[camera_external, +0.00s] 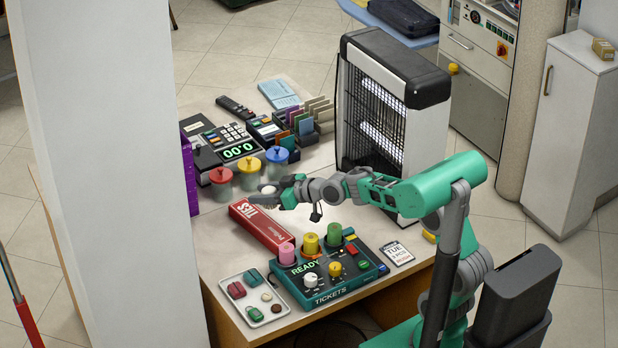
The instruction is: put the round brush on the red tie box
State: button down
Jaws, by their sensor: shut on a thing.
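The red tie box (262,229) lies on the counter, a long red box with white lettering on its end. My gripper (272,193) reaches in from the right and is shut on the round brush (263,200). The brush is small and greyish dark with a paler top, and the fingers partly hide it.
Jars with red, yellow and blue lids (249,165) stand just behind the brush. A ticket machine (328,272) with coloured spools stands in front of the box, beside a small tray (252,299). An insect-lamp-like unit (390,115) stands behind my arm. A white pillar (120,170) is at left.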

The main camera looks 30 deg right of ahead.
send_over(254, 219)
notch_tip(254, 219, down, 5)
jog(key=shift+s+r, duration=0.1)
jog(key=shift+w+f, duration=0.2)
jog(key=shift+f, duration=1.5)
jog(key=shift+f, duration=0.1)
jog(key=shift+f+b, duration=0.15)
jog(key=shift+b, duration=0.25)
jog(key=c, duration=0.8)
grip_release()
